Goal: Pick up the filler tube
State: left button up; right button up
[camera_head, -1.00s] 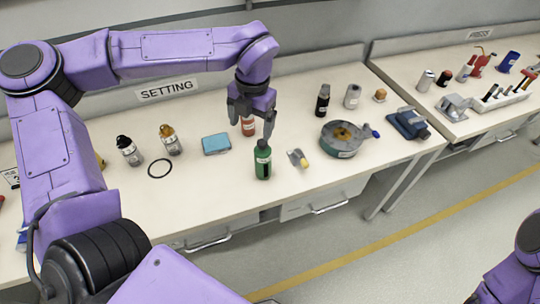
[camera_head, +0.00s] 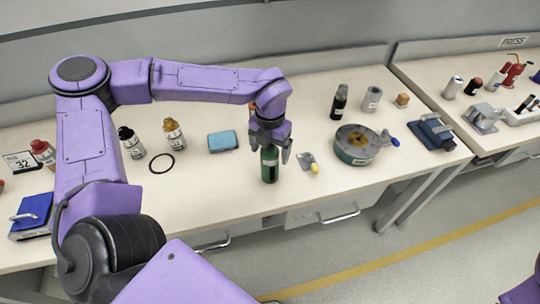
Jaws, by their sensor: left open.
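My left gripper (camera_head: 270,152) is open and points down over the bench labelled SETTING. Its fingers are at the upper part of a dark green bottle (camera_head: 269,168), one on each side in the picture. The bottle stands upright near the bench's front edge. I cannot tell whether the fingers touch it. A red thing (camera_head: 252,109) is mostly hidden behind the left gripper. Labels are too small to read, so I cannot tell for sure which thing is the filler tube. My right gripper is out of view.
A small metal piece with a yellow end (camera_head: 307,162) lies close right of the bottle. A round green-grey fixture (camera_head: 357,145) is farther right. A blue block (camera_head: 223,141), a black ring (camera_head: 161,163) and small bottles (camera_head: 174,134) are to the left. The second bench is at right.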

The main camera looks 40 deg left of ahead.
pick_arm(q)
jog(key=shift+a+f, duration=0.1)
jog(key=shift+f, duration=0.2)
grip_shut()
